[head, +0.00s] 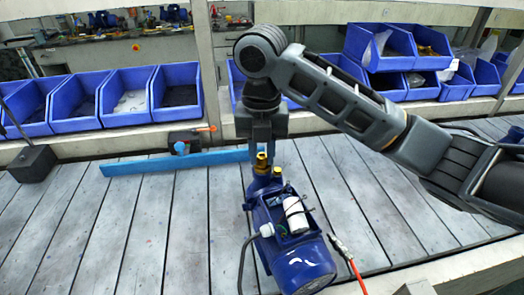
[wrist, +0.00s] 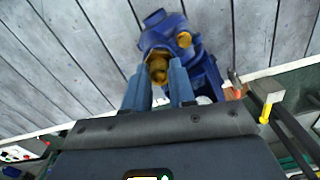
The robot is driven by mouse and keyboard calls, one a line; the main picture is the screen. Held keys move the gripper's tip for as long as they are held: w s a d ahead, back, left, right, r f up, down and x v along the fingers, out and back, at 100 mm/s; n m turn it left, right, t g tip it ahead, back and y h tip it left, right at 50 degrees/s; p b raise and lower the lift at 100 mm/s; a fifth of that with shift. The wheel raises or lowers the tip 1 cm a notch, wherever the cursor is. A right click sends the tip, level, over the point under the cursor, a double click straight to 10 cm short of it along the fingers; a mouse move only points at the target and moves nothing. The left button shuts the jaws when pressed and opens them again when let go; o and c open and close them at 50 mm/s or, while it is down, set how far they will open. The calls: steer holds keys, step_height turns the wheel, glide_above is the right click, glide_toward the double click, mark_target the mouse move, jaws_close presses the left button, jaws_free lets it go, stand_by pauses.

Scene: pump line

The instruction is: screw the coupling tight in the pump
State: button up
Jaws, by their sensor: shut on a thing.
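The blue pump (head: 290,235) stands on the grey plank bench in the head view, with a white cylinder on its side. It also shows in the wrist view (wrist: 165,32). The brass coupling (head: 262,160) sits upright at the top of the pump's far end. In the wrist view the coupling (wrist: 158,70) is between my two fingertips. My gripper (head: 261,152) points down over the pump and is shut on the coupling. Its fingers also show in the wrist view (wrist: 160,84). The thread below the coupling is hidden, so I cannot tell how deep it sits.
A blue bar (head: 170,163) lies on the bench behind the pump. Blue bins (head: 125,98) line the back, with more bins (head: 390,50) at the right.

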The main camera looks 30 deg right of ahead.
jaws_close()
steer(key=shift+r+m+p, duration=0.2)
steer(key=shift+m+p, duration=0.5)
steer(key=shift+p, duration=0.15)
steer(key=shift+f+m+p, duration=0.1)
steer(key=shift+m+p, duration=0.4)
steer(key=shift+m, duration=0.3)
steer(key=shift+f, duration=0.1)
steer(key=shift+m, duration=0.3)
steer(key=shift+m+p, duration=0.3)
steer(key=shift+p, duration=0.2)
steer(key=o, duration=0.6)
jaws_free()
steer(key=shift+o, duration=0.6)
